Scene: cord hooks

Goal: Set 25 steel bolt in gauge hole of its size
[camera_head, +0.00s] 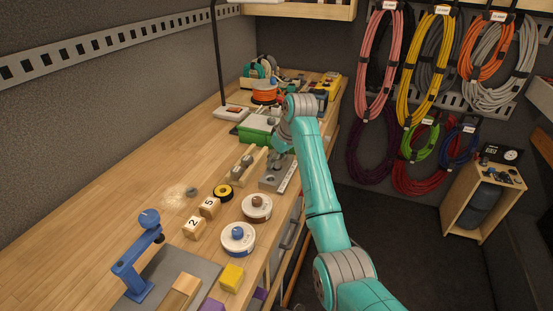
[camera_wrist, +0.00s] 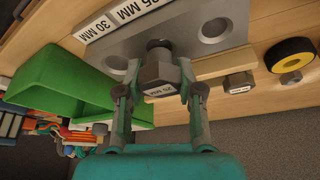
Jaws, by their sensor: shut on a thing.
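My gripper (camera_wrist: 160,92) is shut on the steel bolt (camera_wrist: 158,74), with a finger on either side of its hex head. A small white label shows on the head. The shank points at the grey gauge plate (camera_wrist: 100,48), close to the middle of its row of holes. I cannot tell whether the tip is inside a hole. One large hole (camera_wrist: 215,30) is open beside the bolt; another is partly hidden near a finger. Plate labels read 30 MM and what looks like 35 MM. In the head view, the arm partly covers the plate (camera_head: 272,180).
A green bin (camera_head: 257,130) stands behind. A yellow-black tape roll (camera_head: 223,192), number blocks (camera_head: 209,207) and round tins (camera_head: 257,207) stand nearer. Clear bench lies at left.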

